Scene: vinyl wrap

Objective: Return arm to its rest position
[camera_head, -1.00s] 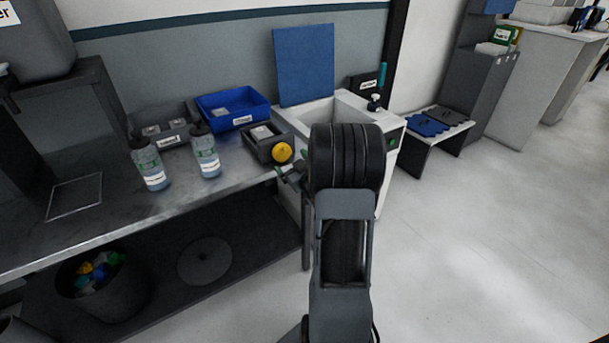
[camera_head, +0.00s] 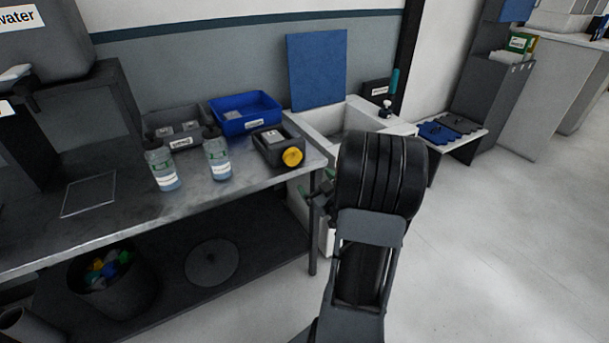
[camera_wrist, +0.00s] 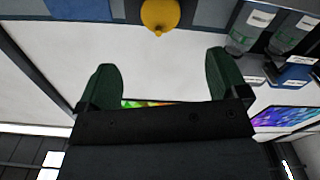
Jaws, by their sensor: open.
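My gripper (camera_wrist: 160,85) shows in the wrist view with its two green fingers wide apart and nothing between them. In the head view my folded arm stands at the centre right, in front of the white sink unit. Only a small part of the gripper (camera_head: 318,192) shows there, left of the dark arm joint and beyond the table's right end. It looks clear of the table and of the objects on it.
The metal table (camera_head: 120,215) carries two spray bottles (camera_head: 163,168) (camera_head: 217,157), a blue bin (camera_head: 245,112), and a grey box with a yellow round thing (camera_head: 292,157). A waste bin (camera_head: 125,290) stands below. The floor (camera_head: 500,230) at right is clear.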

